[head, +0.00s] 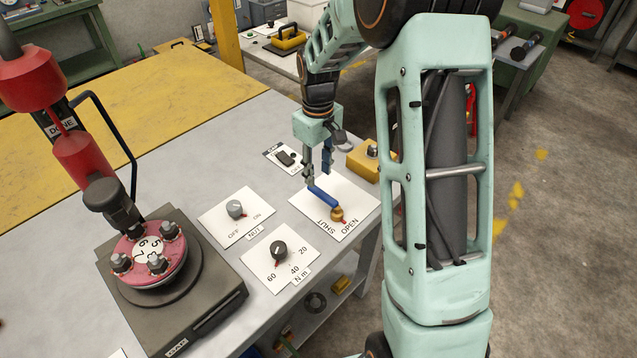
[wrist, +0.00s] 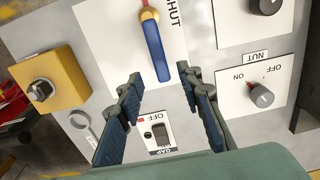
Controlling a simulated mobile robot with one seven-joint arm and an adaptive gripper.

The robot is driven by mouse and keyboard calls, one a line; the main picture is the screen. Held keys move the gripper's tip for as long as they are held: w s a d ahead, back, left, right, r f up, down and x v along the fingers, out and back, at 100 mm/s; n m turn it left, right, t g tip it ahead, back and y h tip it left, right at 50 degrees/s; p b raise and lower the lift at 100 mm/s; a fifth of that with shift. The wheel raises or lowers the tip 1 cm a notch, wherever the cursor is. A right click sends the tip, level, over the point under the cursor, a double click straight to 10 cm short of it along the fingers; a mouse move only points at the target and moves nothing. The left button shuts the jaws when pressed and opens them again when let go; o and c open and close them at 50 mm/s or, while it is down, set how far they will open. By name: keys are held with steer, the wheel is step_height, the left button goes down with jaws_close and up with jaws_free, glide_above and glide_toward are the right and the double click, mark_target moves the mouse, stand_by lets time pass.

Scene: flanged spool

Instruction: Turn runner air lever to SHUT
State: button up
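The runner air lever (head: 323,197) has a blue handle on a brass pivot, on a white plate (head: 362,206) marked SHUT and OPEN. The handle points away from these words, toward the back left; a small red mark at the pivot lies on the OPEN side. In the wrist view the blue handle (wrist: 156,52) runs down toward my gripper, its free end between the finger lines and just beyond the tips. My gripper (head: 318,174) is open and empty near the handle's free end; it also shows in the wrist view (wrist: 160,78). I cannot tell whether a finger touches the handle.
A NUT switch (head: 235,209), a torque dial (head: 279,250) and a GAP switch (head: 285,158) sit near the lever. A yellow block (head: 362,163) stands to its right. The red tool and flanged spool (head: 150,252) are at left. Bare bench lies between the plates.

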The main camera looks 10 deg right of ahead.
mark_target(318, 190)
step_height(318, 190, down, 6)
steer(key=shift+r, duration=0.1)
steer(key=shift+c, duration=0.6)
jaws_close()
